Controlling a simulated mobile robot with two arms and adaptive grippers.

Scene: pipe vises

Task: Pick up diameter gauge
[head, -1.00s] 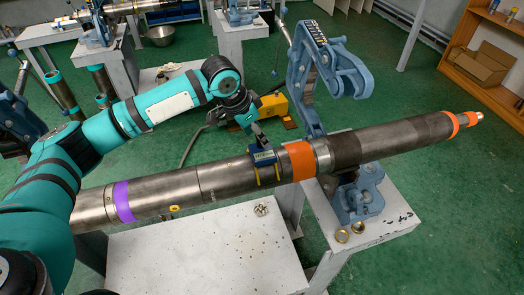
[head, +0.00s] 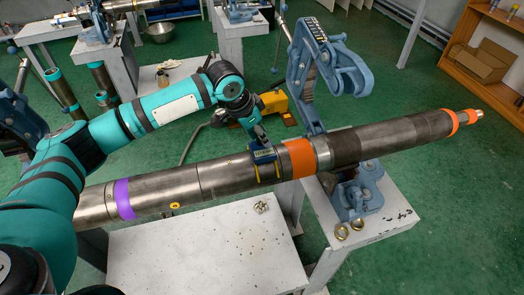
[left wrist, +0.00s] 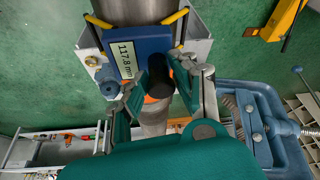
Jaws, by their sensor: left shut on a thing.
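The diameter gauge (head: 264,158) is a blue block with yellow prongs that straddle the long grey pipe (head: 225,177), just left of its orange band. In the left wrist view the gauge (left wrist: 136,42) shows a display reading 117.8 mm, its yellow-tipped prongs on either side of the pipe (left wrist: 135,10). My left gripper (head: 259,142) comes down on the gauge from above and behind. In the left wrist view its fingers (left wrist: 160,88) are closed about the gauge's near side, partly hiding it. My right gripper is in neither view.
The pipe lies across a blue pipe vise (head: 352,195) whose open upper jaw (head: 325,65) rises behind it. A white table (head: 205,255) stands below, with brass rings (head: 341,231) near the vise. A yellow device (head: 275,103) is on the floor behind.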

